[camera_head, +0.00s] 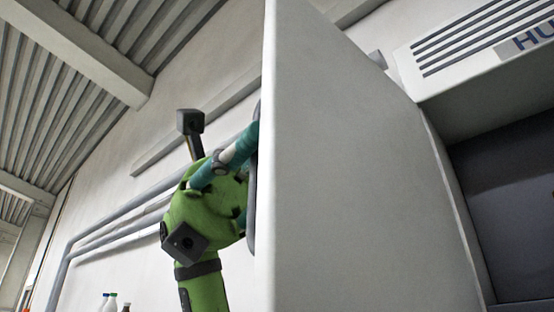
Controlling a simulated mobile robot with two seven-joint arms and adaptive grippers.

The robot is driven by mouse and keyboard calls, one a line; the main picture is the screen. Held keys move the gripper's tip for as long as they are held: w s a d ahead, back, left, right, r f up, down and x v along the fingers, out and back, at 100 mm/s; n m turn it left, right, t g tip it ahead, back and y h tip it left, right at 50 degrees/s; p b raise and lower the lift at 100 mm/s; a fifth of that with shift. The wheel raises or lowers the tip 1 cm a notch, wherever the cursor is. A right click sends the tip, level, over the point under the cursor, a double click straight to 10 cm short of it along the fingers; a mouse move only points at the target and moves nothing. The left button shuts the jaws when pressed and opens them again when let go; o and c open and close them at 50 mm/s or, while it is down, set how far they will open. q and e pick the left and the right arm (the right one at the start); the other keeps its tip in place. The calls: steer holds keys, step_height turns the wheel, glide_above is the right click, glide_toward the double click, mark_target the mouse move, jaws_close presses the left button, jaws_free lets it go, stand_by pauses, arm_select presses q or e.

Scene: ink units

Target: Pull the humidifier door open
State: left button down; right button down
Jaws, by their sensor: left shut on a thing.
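The humidifier door (350,170) is a large pale grey panel that stands swung out from the humidifier (410,55) at the right. The dark inside (515,200) of the humidifier shows to the right of the door. A dark handle (252,205) sits on the door's left side and is seen edge-on. My left gripper (247,180), green with teal fingers, is at this handle and shut on it. The door's edge partly hides the fingertips. My right gripper is not in view.
Grey pipes (125,222) run along the white wall behind my left arm. Several bottles (108,302) stand at the bottom left. The space to the left of the door looks free near my gripper.

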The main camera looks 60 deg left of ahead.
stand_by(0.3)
arm_select(q)
steer(key=c, duration=1.2)
jaws_free()
steer(key=shift+o, duration=0.2)
steer(key=a, duration=1.1)
steer(key=shift+w+a, duration=0.25)
steer(key=shift+a, duration=0.15)
steer(key=shift+a, duration=0.1)
